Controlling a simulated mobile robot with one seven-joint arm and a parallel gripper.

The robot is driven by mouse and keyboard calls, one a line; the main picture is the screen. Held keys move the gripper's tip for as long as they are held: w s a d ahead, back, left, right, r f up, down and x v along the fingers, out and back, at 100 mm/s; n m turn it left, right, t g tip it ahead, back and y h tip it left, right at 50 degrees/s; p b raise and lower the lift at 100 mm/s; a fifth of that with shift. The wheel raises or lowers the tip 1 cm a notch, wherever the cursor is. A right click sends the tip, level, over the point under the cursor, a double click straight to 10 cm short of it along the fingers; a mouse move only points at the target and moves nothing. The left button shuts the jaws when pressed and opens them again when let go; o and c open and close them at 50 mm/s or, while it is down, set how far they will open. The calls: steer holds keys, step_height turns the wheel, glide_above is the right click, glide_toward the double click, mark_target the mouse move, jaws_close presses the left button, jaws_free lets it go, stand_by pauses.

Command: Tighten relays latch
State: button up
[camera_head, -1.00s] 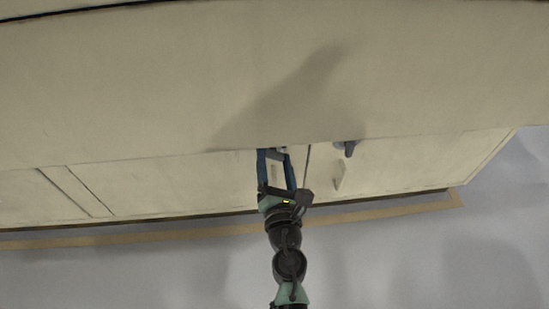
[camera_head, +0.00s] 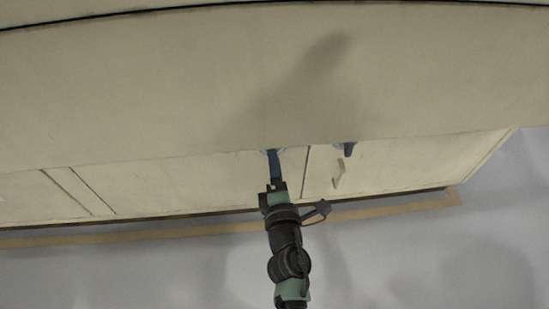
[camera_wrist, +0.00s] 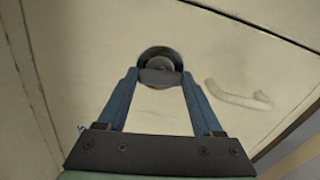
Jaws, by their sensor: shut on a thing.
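My gripper (camera_head: 273,154) reaches up to the front of the cream cabinet in the head view. In the wrist view its two blue fingers (camera_wrist: 160,78) are shut on a dark grey latch (camera_wrist: 158,62), a round knob with a flat grip in a dark ring on the panel. In the head view the fingers hide most of this latch. A second grey latch (camera_head: 349,148) sits to the right, apart from my gripper. No label is readable, so I cannot tell by name which latch is which.
A cream handle (camera_head: 339,175) stands out from the panel to the right, and a handle (camera_wrist: 238,95) shows in the wrist view. The cabinet's large upper surface (camera_head: 150,90) overhangs the latches. Grey floor (camera_head: 150,270) lies clear below.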

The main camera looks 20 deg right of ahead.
steer(key=shift+m, duration=0.6)
steer(key=o, duration=1.4)
steer(key=shift+c, duration=0.2)
steer(key=v, duration=1.3)
steer(key=shift+s, duration=0.1)
